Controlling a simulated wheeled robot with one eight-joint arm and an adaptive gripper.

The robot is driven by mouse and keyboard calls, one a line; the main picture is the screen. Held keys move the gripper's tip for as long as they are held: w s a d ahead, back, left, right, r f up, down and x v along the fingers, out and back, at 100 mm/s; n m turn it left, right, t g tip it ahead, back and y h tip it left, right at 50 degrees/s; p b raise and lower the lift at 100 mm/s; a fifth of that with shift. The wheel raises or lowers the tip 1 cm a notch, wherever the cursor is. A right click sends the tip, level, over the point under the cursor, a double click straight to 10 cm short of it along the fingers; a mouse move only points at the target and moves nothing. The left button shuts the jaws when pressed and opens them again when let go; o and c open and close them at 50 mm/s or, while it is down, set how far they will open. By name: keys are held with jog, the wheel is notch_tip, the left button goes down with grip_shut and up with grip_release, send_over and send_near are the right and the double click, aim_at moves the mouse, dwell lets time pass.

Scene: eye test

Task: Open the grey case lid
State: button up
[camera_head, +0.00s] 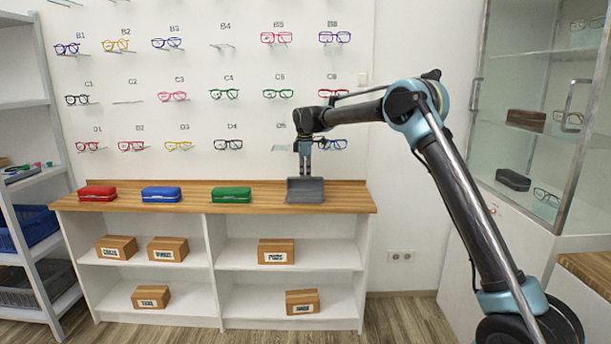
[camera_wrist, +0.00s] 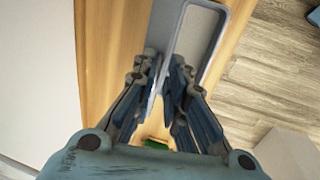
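The grey case (camera_head: 305,197) stands on the wooden counter top, right of the other cases. Its lid is raised, standing up at the back, and the open tray shows in front. In the wrist view, the lid (camera_wrist: 168,60) is a thin grey panel seen nearly edge-on, with the tray's rim (camera_wrist: 215,50) to its right. My gripper (camera_head: 305,174) points down from above at the lid. In the wrist view, my gripper's fingertips (camera_wrist: 164,64) lie close on both sides of the lid and appear shut on it. The exact contact is partly hidden by the fingers.
Red (camera_head: 97,193), blue (camera_head: 161,194) and green (camera_head: 231,195) cases sit shut on the counter (camera_head: 265,204), left of the grey one. Labelled boxes stand on the shelves below. Glasses hang on the wall behind. A glass cabinet (camera_head: 535,120) stands at right.

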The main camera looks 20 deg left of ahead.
notch_tip(320, 180, up, 21)
jog(key=s, duration=0.1)
jog(key=shift+s, duration=0.15)
dwell(2.8)
jog(key=shift+d, duration=0.1)
notch_tip(320, 180, up, 7)
jog(key=s, duration=0.1)
jog(key=shift+d+r, duration=0.2)
dwell(0.7)
jog(key=shift+s, duration=0.1)
jog(key=shift+c, duration=0.2)
